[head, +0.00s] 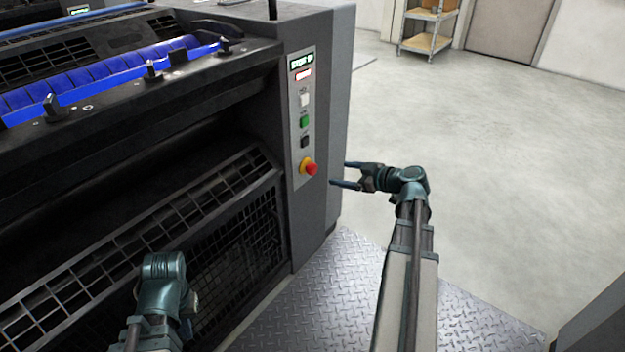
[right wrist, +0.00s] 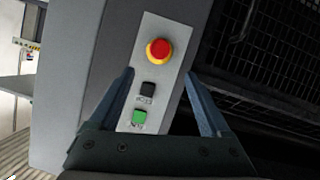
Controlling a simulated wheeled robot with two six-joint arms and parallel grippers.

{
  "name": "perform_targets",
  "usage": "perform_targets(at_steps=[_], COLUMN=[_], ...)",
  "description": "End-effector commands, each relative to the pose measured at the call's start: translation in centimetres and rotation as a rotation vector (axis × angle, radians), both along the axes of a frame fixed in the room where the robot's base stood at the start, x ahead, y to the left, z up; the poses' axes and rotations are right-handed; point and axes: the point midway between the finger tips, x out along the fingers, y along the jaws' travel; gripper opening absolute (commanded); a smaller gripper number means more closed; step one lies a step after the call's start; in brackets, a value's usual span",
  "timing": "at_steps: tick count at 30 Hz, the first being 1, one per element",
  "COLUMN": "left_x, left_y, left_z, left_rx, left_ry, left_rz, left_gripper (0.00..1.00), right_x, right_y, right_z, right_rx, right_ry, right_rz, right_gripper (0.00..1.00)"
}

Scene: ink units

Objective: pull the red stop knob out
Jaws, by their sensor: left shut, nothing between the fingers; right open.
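The red stop knob (head: 311,170) sits on a yellow collar low on the control panel (head: 293,131) of the dark grey machine. In the right wrist view the knob (right wrist: 159,49) is beyond and above the fingertips, apart from them. My right gripper (head: 339,175) is open and empty, just right of the knob in the head view; its two fingers (right wrist: 163,78) show on either side of the panel in the right wrist view. My left arm is low at the left in the head view; its wrist (head: 163,284) shows, but its fingers are hidden.
Above the knob are a black button (head: 305,141), a green button (head: 304,121), a white button (head: 305,100) and a small lit display (head: 301,62). A metal tread plate (head: 335,285) lies on the floor in front. A shelf (head: 428,28) stands far back. Open floor lies to the right.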

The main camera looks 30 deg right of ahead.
Motion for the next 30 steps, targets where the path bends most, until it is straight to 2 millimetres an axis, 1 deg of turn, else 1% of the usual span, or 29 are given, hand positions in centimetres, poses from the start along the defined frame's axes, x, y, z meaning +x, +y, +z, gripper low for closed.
perform_targets(at_steps=[5,8,11,21,25,30], left_x=[0.0,0.0,0.0,0.0,0.0,0.0], left_y=[0.0,0.0,0.0,0.0,0.0,0.0], left_z=[-0.1,-0.6,-1.3,-3.9,-4.6,-5.1], left_rx=[0.000,0.000,0.000,0.000,0.000,0.000], left_ry=[0.000,0.000,0.000,-0.001,-0.001,-0.001], left_rz=[0.000,0.001,0.002,0.009,0.011,0.012], left_gripper=[0.00,0.00,0.00,0.00,0.00,0.00], right_x=[0.2,1.0,2.4,8.6,10.3,11.7], right_y=[-0.1,0.2,0.6,2.5,3.0,3.5], right_z=[-0.1,-0.5,-1.3,-3.9,-4.5,-5.1], right_rx=[-0.002,-0.002,-0.003,-0.001,-0.002,-0.002], right_ry=[-0.003,-0.003,-0.003,-0.001,-0.002,-0.001], right_rz=[-0.002,0.002,0.003,0.002,0.001,0.001], right_gripper=[0.81,0.81,0.81,0.81,0.81,0.81])
